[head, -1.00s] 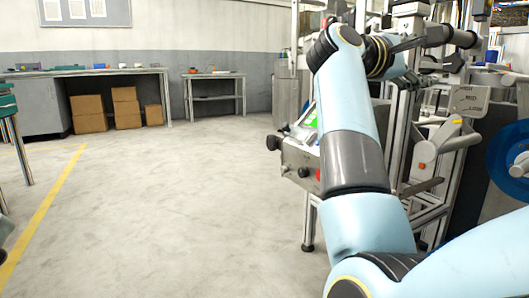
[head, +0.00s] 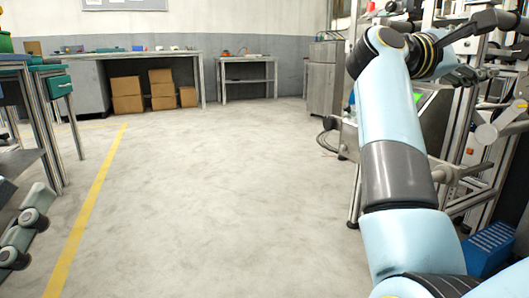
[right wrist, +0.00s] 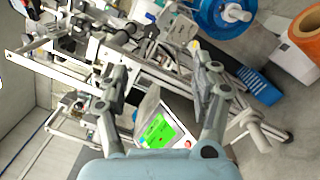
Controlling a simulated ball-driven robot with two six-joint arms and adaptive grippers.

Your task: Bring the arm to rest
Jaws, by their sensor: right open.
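My right arm reaches up from the lower right of the head view. Its gripper (head: 488,50) is at the upper right, in front of a machine frame (head: 478,150). The dark fingers are spread, and I see nothing held between them. In the right wrist view the gripper (right wrist: 158,72) shows both fingers wide apart with only background between them. Behind them are metal rails and a green-lit screen (right wrist: 158,131).
A blue reel (right wrist: 222,14), a blue bin (right wrist: 258,86) and an orange roll (right wrist: 306,32) are near the machine. Benches stand at the back (head: 150,54) and left (head: 55,85). Cardboard boxes (head: 127,95) are under the back bench. The middle floor is clear.

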